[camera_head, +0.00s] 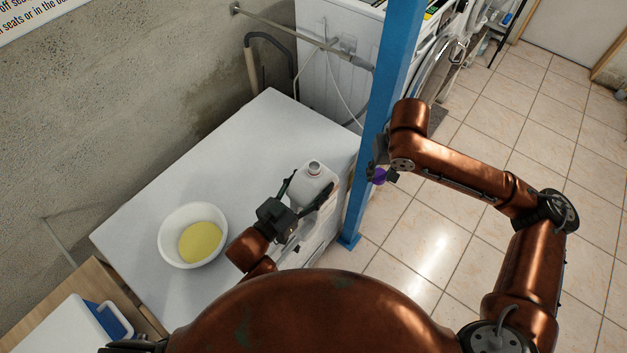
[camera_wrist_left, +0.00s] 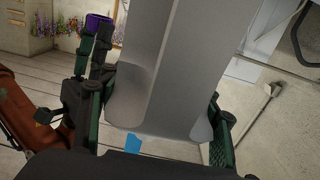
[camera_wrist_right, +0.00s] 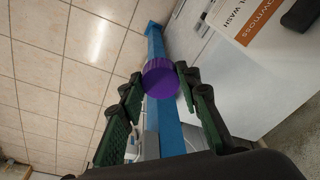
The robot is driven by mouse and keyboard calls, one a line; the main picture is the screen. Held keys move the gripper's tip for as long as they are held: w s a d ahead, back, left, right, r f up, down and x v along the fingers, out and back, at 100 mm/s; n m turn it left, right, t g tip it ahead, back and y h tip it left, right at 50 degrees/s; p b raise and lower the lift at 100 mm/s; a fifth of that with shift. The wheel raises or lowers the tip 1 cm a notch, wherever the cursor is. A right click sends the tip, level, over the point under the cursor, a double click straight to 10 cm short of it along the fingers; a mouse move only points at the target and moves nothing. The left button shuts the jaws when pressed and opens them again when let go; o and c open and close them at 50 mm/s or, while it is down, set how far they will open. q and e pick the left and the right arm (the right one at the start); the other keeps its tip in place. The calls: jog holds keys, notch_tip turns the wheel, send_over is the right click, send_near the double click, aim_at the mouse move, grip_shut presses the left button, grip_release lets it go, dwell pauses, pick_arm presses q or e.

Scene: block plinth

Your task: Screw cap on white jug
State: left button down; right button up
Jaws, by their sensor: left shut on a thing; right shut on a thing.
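The white jug (camera_head: 315,182) stands upright at the right edge of the white table, its neck bare and open at the top. My left gripper (camera_head: 306,192) is shut on the jug's body, one finger on each side. In the left wrist view the jug (camera_wrist_left: 165,75) fills the space between the fingers. The purple cap (camera_wrist_right: 162,79) is held between the fingertips of my right gripper (camera_wrist_right: 158,74). In the head view the cap (camera_head: 379,177) is to the right of the jug, apart from it, near the blue post.
A blue post (camera_head: 391,75) stands between the jug and my right arm. A white bowl with yellow contents (camera_head: 164,240) sits on the white table (camera_head: 262,125), left of the jug. White appliances (camera_head: 330,80) stand behind. The tiled floor at right is clear.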

jog(key=a+r+n, duration=0.2)
jog(key=a+r, duration=0.7)
jog(key=a, duration=0.1)
notch_tip(320, 180, up, 7)
jog(key=n, duration=0.3)
send_over(313, 165)
jog(key=shift+d, duration=0.4)
jog(key=shift+s+a+r, duration=0.15)
jog(key=shift+a+r, duration=0.1)
jog(key=shift+r, duration=0.1)
jog(key=shift+f, duration=0.15)
jog(key=shift+f, duration=1.9)
jog(key=shift+s, duration=0.15)
